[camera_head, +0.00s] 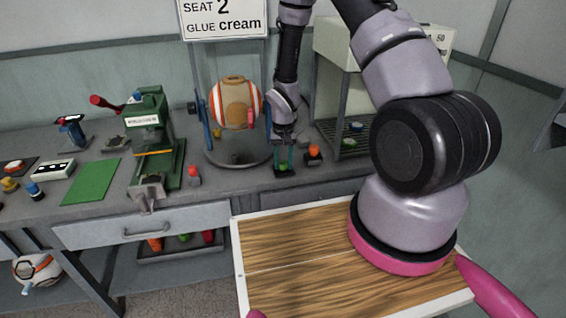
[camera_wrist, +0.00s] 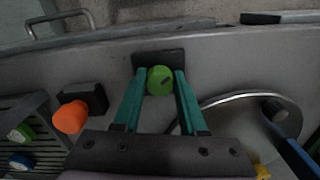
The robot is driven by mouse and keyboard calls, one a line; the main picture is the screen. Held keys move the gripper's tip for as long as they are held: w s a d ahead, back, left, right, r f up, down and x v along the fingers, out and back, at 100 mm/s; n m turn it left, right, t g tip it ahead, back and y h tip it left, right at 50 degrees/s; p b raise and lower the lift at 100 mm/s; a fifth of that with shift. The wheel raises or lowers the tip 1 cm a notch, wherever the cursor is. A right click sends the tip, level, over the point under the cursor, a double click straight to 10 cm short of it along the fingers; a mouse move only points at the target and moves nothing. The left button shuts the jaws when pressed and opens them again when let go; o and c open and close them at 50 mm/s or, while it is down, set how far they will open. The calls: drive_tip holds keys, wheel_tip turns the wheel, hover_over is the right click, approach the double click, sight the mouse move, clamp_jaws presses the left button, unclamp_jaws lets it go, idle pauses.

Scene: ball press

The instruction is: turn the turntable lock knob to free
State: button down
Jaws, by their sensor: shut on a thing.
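A round green knob (camera_wrist: 160,80) with a dark slot mark sits on a dark block (camera_wrist: 147,58) at the bench's front edge. My gripper (camera_wrist: 161,84) has its two teal fingers shut on this knob, one on each side. In the head view my gripper (camera_head: 284,164) points down at the dark block (camera_head: 286,173), and its fingers largely hide the knob. The turntable's round plate (camera_head: 212,160) lies just left of it, with blue uprights around an orange and white ball (camera_head: 236,103). The plate (camera_wrist: 235,100) shows at the right in the wrist view.
An orange knob (camera_head: 314,151) on a dark block is close to the right of my gripper; it also shows in the wrist view (camera_wrist: 70,117). A slatted rack (camera_head: 350,140) stands further right. A red knob (camera_head: 194,171) and green press (camera_head: 150,130) are left. A wooden-topped tray (camera_head: 290,250) is in front.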

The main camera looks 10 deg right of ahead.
sight(284, 163)
drive_tip(key=n, duration=0.4)
drive_tip(key=shift+n, duration=0.3)
drive_tip(key=shift+d+n, duration=0.1)
drive_tip(key=shift+n, duration=2.5)
drive_tip(key=shift+c, duration=2.2)
unclamp_jaws()
wheel_tip(284, 163, up, 11)
